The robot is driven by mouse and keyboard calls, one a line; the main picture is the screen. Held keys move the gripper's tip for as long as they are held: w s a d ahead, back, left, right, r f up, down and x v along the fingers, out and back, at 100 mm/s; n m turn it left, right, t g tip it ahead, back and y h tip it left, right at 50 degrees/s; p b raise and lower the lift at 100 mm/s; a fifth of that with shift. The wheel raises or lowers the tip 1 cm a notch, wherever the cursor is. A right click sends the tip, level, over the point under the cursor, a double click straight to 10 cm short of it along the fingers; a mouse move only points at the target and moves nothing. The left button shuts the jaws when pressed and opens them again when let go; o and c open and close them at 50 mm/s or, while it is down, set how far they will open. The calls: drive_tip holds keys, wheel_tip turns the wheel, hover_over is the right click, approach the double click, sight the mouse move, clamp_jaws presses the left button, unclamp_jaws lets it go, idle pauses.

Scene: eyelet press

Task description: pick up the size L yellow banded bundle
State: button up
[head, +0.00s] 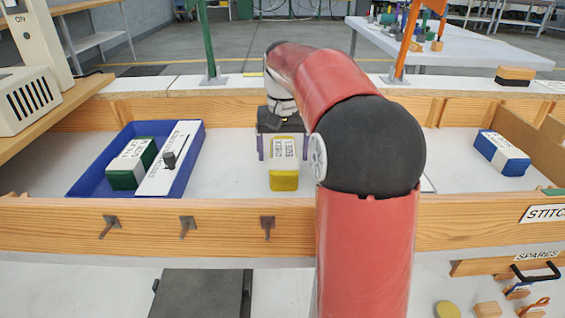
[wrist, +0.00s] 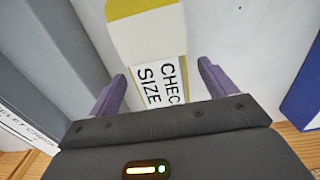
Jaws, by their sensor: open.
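The yellow bundle (head: 284,178) with a white band lies on the white bench floor in the middle of the head view. Its band reads "CHECK SIZE", and the size letter is hard to read. In the wrist view the bundle (wrist: 143,36) extends ahead of my gripper, with the near end of its band hidden by the gripper body. My gripper (head: 282,150) is open at the bundle's far end. Its two purple fingers (wrist: 162,73) stand on either side of the bundle, with visible gaps. I cannot tell how far down they reach.
A blue tray (head: 195,140) at left holds a green banded bundle (head: 125,175) and a white panel with a black knob. A blue banded bundle (head: 502,152) lies at right. Wooden rails (head: 60,222) edge the trough in front and behind. An orange and black block (head: 515,75) sits behind right.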

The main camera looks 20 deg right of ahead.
drive_tip(key=shift+f, duration=0.6)
drive_tip(key=c, duration=1.2)
drive_tip(key=shift+c, duration=0.3)
drive_tip(key=shift+r, duration=0.15)
